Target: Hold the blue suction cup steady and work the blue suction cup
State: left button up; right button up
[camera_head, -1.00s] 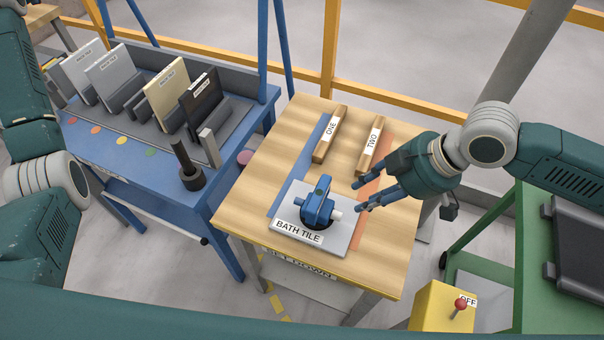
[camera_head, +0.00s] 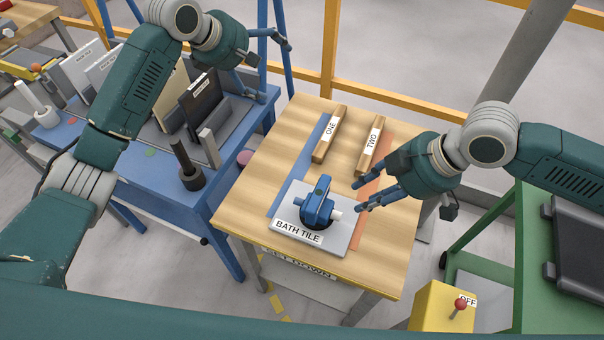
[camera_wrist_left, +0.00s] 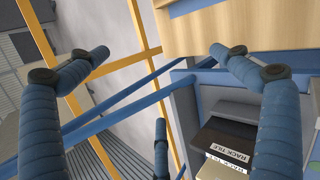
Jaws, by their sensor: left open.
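The blue suction cup (camera_head: 317,205) sits on a light tile labelled BATH TILE (camera_head: 345,232) at the front of the wooden table. A white stub shows on its right side. My right gripper (camera_head: 360,197) is just right of the cup, fingers spread and empty, pointing at the white stub with a small gap. My left gripper (camera_head: 270,68) is open and empty, high over the blue rack table, far up and left of the cup. Its spread fingers also show in the left wrist view (camera_wrist_left: 160,100); the cup is not visible there.
Wooden bars ONE (camera_head: 330,135) and TWO (camera_head: 374,146) lie behind the tile. The blue table (camera_head: 150,195) holds upright tiles and a dark post (camera_head: 187,165). A yellow rail (camera_head: 400,98) runs behind.

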aim_at(318, 206)
pick_arm(q)
jog(key=s+d+f+m+g, duration=0.1)
jog(key=s+d+f+g, duration=0.2)
jog(key=s, duration=0.4)
jog(key=s+d+f+g, duration=0.2)
jog(key=s+d+f, duration=0.2)
jog(key=s, duration=0.4)
jog(key=s+d+f+m+g, duration=0.1)
jog(key=s+d+f+g, duration=0.2)
jog(key=s, duration=0.4)
jog(key=shift+s+d+f+m+g, duration=0.2)
jog(key=shift+d+f, duration=0.2)
jog(key=shift+f, duration=0.3)
jog(key=shift+s+d+f+m+g, duration=0.15)
jog(key=shift+d+f, duration=0.2)
jog(key=shift+f, duration=0.3)
jog(key=x, duration=1)
jog(key=shift+w+a+f, duration=0.1)
jog(key=shift+w, duration=0.05)
jog(key=c, duration=1.8)
jog(key=o, duration=1.8)
